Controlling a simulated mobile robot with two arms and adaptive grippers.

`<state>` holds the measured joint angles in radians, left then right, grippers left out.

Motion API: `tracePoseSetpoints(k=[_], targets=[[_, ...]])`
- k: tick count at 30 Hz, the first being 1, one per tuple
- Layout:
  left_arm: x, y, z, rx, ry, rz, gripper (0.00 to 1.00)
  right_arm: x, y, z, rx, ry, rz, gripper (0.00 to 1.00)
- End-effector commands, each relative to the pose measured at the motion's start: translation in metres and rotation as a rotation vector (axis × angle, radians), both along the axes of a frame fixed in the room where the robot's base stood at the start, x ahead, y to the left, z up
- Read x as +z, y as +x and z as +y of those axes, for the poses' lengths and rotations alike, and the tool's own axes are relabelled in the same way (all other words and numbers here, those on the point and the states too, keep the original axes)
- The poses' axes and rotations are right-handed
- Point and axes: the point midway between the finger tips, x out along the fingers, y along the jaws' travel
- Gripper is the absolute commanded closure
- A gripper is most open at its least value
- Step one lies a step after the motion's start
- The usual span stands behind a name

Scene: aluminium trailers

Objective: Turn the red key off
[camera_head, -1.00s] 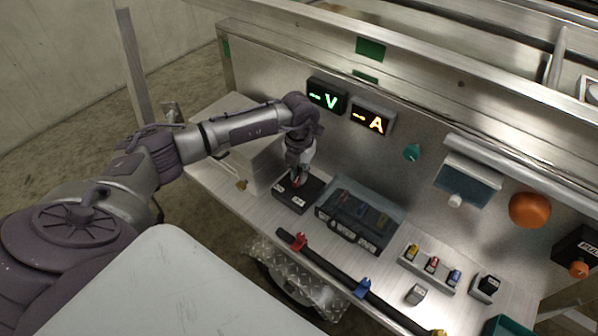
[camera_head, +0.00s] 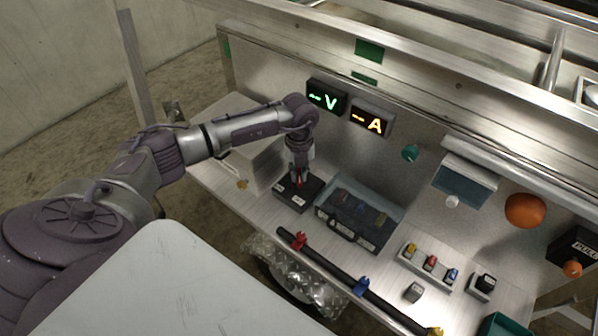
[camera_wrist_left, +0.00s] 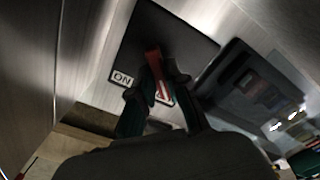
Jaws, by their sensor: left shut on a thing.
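The red key (camera_wrist_left: 155,68) stands on a black switch box (camera_head: 285,196) with white labels. In the left wrist view the box (camera_wrist_left: 148,30) shows an "ON" label beside the key; the other label is partly hidden by a finger. My left gripper (camera_head: 299,181) points down over the box, its fingers closed around the red key. It also shows in the left wrist view (camera_wrist_left: 158,82), with a finger on each side of the key. My right gripper is not in view.
A clear-lidded case (camera_head: 360,212) stands just right of the box. A black bar (camera_head: 330,267) with coloured clips runs along the front. Two displays, "V" (camera_head: 326,97) and "A" (camera_head: 371,118), hang on the back panel. A small block row (camera_head: 430,264) sits further right.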

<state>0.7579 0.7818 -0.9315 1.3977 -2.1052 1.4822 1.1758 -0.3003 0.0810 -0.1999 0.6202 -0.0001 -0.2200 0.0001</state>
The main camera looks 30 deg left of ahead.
Motion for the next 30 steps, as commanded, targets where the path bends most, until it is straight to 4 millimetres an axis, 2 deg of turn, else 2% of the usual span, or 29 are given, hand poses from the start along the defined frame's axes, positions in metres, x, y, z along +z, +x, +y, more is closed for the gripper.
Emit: tracePoseSetpoints(k=[11, 12, 15, 16, 30], targets=[[0.0016, 0.0017, 0.0010, 0.007, 0.000, -0.005, 1.00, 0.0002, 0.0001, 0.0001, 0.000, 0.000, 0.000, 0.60], [0.0016, 0.0017, 0.0010, 0.007, 0.000, -0.005, 0.79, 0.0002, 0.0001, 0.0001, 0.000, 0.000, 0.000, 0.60], [0.0013, 0.0014, 0.0008, 0.006, 0.000, -0.005, 0.62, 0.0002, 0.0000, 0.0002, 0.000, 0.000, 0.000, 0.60], [0.0012, 0.0013, 0.0007, 0.006, 0.000, -0.004, 0.60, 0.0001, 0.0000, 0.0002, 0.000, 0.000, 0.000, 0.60], [0.0001, 0.0003, 0.0001, 0.000, 0.000, -0.001, 0.60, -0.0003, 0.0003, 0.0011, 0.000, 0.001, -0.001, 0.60]])
